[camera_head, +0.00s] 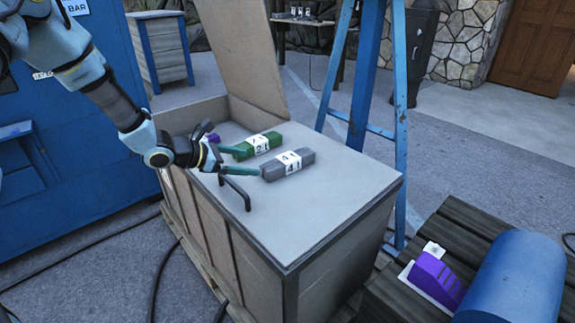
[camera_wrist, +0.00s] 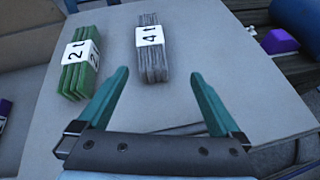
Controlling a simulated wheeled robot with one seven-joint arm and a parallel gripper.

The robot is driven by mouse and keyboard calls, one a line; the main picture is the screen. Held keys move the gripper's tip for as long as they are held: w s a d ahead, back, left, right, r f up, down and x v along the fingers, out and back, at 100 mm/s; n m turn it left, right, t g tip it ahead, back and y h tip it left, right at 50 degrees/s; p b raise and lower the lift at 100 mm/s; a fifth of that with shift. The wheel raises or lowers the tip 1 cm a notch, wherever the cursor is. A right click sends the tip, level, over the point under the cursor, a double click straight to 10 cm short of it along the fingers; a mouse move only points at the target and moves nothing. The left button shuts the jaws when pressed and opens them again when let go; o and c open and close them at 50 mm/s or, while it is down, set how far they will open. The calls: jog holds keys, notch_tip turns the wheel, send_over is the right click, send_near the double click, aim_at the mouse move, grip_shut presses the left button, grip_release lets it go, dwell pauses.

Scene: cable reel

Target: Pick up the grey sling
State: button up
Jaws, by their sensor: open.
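The grey sling (camera_head: 300,157) is a folded bundle with a white band marked 4 t. It lies flat on top of the wooden crate (camera_head: 330,193), and in the wrist view it (camera_wrist: 152,62) sits ahead of the fingertips, slightly right of the green one. My gripper (camera_head: 250,163) has teal fingers spread apart, with nothing between them; the wrist view shows both fingertips (camera_wrist: 158,75) short of the grey sling. The green sling (camera_head: 250,148), with a white band marked 2 t, lies to the left of the grey one and also shows in the wrist view (camera_wrist: 72,82).
A purple thing (camera_wrist: 3,112) lies at the left in the wrist view. A blue ladder (camera_head: 365,75) stands behind the crate. A slatted wooden bench (camera_head: 455,225) at the right holds a purple wedge (camera_head: 436,278) and a blue cylinder (camera_head: 515,280). The crate top's front right is clear.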

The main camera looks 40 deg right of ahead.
aim_at(283, 159)
jog(key=d+f+n, duration=0.1)
jog(key=d, duration=0.1)
jog(key=d+f+n, duration=0.1)
jog(key=d, duration=0.2)
jog(key=d+f+t+h+p, duration=0.1)
jog(key=d, duration=0.2)
jog(key=shift+s+d+n, duration=0.15)
jog(key=shift+s+n, duration=0.1)
jog(key=shift+n, duration=0.15)
jog(key=shift+p+x, duration=1.05)
jog(key=shift+x, duration=2.15)
grip_shut()
jog(key=shift+r, duration=0.15)
